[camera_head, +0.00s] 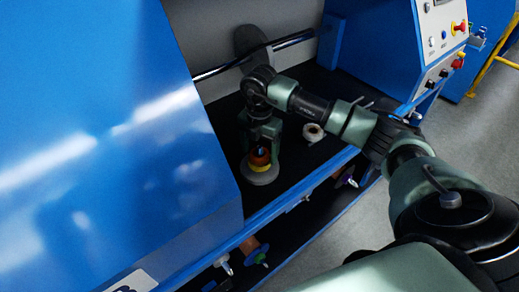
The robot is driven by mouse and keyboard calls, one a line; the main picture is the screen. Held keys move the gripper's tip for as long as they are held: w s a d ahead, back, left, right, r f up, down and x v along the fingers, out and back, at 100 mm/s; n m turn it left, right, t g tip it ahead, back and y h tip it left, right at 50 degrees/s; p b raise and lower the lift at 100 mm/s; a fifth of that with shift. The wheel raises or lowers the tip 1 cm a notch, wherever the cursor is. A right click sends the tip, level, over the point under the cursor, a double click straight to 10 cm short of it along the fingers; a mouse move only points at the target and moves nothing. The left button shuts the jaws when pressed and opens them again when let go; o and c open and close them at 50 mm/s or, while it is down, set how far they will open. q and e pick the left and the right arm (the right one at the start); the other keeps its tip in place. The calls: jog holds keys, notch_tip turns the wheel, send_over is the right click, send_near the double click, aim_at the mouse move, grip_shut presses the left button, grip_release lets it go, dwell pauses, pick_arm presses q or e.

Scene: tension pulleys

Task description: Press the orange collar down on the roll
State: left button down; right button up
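The orange collar (260,158) sits at the middle of the pale roll (262,178), which lies flat on the black surface. A yellow band shows under the collar, and a small blue spot shows at its top. My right gripper (261,147) points down from above, directly at the collar. Its dark green fingers cover the collar's upper part and sides. I cannot tell whether they grip it or only rest over it. My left gripper is not in view.
A smaller whitish roll (313,132) stands behind and to the right on the black surface. A steel bar (292,41) runs along the back. A large blue cover (120,120) rises close on the left. A control panel (440,40) is at upper right.

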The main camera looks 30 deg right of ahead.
notch_tip(320, 180, up, 7)
jog(key=shift+w+f+b, duration=0.1)
jog(key=shift+b, duration=0.9)
jog(key=shift+r, duration=0.55)
